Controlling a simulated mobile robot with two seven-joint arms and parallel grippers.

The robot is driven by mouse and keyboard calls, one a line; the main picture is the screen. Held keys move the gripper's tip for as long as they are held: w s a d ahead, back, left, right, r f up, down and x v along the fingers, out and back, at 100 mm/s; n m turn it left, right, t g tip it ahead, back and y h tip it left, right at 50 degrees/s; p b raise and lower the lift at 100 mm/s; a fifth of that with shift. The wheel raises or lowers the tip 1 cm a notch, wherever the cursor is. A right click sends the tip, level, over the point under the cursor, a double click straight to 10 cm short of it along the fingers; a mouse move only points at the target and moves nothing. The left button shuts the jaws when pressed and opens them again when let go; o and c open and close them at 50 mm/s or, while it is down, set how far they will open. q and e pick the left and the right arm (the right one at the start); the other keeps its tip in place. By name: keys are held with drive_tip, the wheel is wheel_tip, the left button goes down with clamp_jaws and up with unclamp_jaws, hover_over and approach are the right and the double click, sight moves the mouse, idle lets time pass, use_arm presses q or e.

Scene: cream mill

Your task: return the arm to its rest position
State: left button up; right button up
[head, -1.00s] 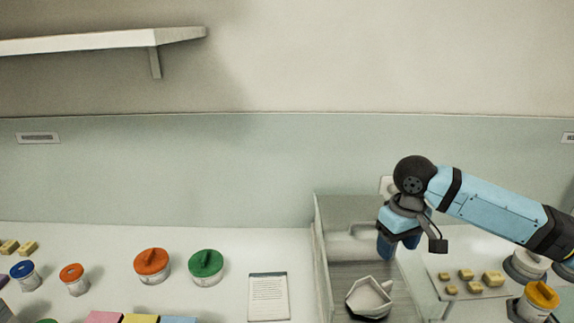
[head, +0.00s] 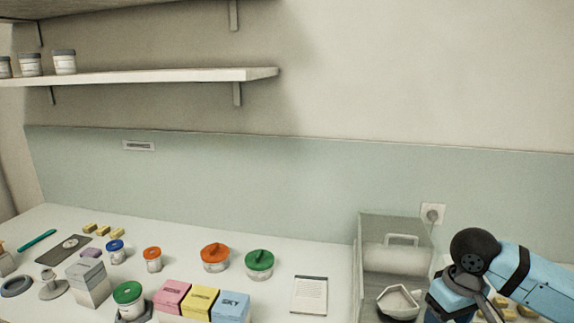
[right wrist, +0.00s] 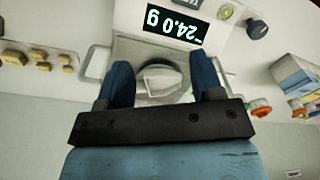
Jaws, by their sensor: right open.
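My right arm comes in from the right in the head view, with its black joint and blue gripper (head: 452,303) low in the picture, just right of the white pouring dish (head: 398,303). The fingertips are cut off or hidden there. In the right wrist view the gripper (right wrist: 163,84) is open, its two blue fingers wide apart with nothing held. The white dish (right wrist: 162,76) shows beyond the gap between them, apart from the fingers. My left gripper is not in view.
The dish sits in a grey glass-sided balance (head: 384,222); its display (right wrist: 174,24) shows upside-down digits. Lidded jars (head: 215,258), coloured boxes (head: 201,302) and a notepad (head: 309,294) stand left of it. Small yellow blocks (right wrist: 40,67) lie on the balance's other side. A wall shelf (head: 150,78) hangs above.

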drive_tip(key=s+a+f+n+t+y, duration=0.2)
drive_tip(key=s+a+f+n+y, duration=0.1)
drive_tip(key=s+a+f, duration=0.75)
drive_tip(key=s+d+f+m+t+h, duration=0.1)
drive_tip(key=s+d+f+m+h, duration=0.15)
drive_tip(key=s, duration=0.45)
drive_tip(key=s+d+f+m+h, duration=0.1)
drive_tip(key=s+d+f, duration=0.15)
drive_tip(key=s, duration=0.35)
use_arm(q)
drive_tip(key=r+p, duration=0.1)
drive_tip(key=p, duration=0.1)
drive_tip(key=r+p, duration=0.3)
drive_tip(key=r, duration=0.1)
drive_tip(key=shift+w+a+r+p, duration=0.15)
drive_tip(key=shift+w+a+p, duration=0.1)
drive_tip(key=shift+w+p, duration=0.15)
use_arm(e)
drive_tip(key=w+a+f+t+y, duration=0.3)
drive_tip(key=w+a+f+t, duration=0.2)
drive_tip(key=a+f+t, duration=0.1)
wheel_tip(320, 180, down, 2)
drive_tip(key=shift+w+a+f+n+t, duration=0.1)
drive_tip(key=shift+w+a+n+t, duration=0.2)
drive_tip(key=shift+t, duration=0.5)
